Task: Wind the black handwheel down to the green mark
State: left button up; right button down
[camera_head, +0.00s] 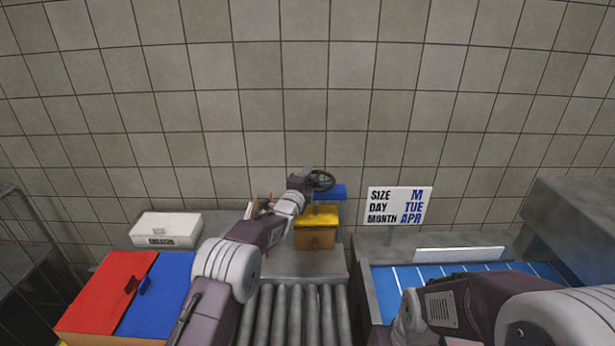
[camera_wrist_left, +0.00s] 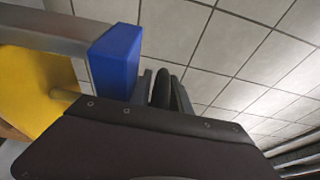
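The black handwheel (camera_head: 322,181) stands at the back middle, beside a blue block (camera_head: 330,192) above a yellow press head (camera_head: 317,217). My left gripper (camera_head: 309,183) is at the wheel's left side. In the left wrist view, the two fingers (camera_wrist_left: 164,92) sit close on either side of a dark, rounded piece, which looks like the wheel's rim, and appear shut on it. The blue block also shows there (camera_wrist_left: 115,62), left of the fingers. I cannot make out a green mark in either view. My right arm shows at the lower right, its gripper out of view.
A roller conveyor (camera_head: 295,315) runs toward the press. Red (camera_head: 107,290) and blue (camera_head: 160,290) panels and a white box (camera_head: 166,229) lie left. A sign (camera_head: 399,205) and a blue striped surface (camera_head: 385,285) are right. The tiled wall is close behind the wheel.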

pick_arm(q)
grip_shut()
jog(key=shift+w+r+m+h, duration=0.15)
jog(key=shift+m+h, duration=0.35)
jog(key=shift+h, duration=0.3)
jog(key=shift+d+m+g+h, duration=0.1)
jog(key=shift+m+g+h, duration=0.2)
jog(key=shift+g+h, duration=0.1)
grip_release()
